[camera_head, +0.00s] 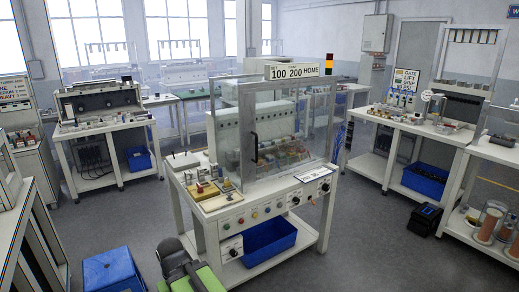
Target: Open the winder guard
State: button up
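The winder guard (277,140) is a clear-panelled box with a pale frame on the white bench in the middle. A dark upright handle (255,148) sits on its front panel. The front panel looks closed over the machine, though its clear edges are hard to make out. Behind the panel is a pale machine (268,125) with several small coloured parts below it. A sign (291,72) reading 100 200 HOME and a signal light (329,63) stand on top. I see no gripper that I can make out in this view.
The guard's bench (232,214) has coloured buttons along its front and a blue bin (266,242) below. A blue box (111,270) and a black and green object (188,272) are at the bottom left. Grey floor (375,235) is clear to the bench's right.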

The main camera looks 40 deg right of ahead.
aim_at(251, 138)
jog(key=z, duration=0.05)
jog(key=i, duration=0.9)
jog(key=u, duration=0.05)
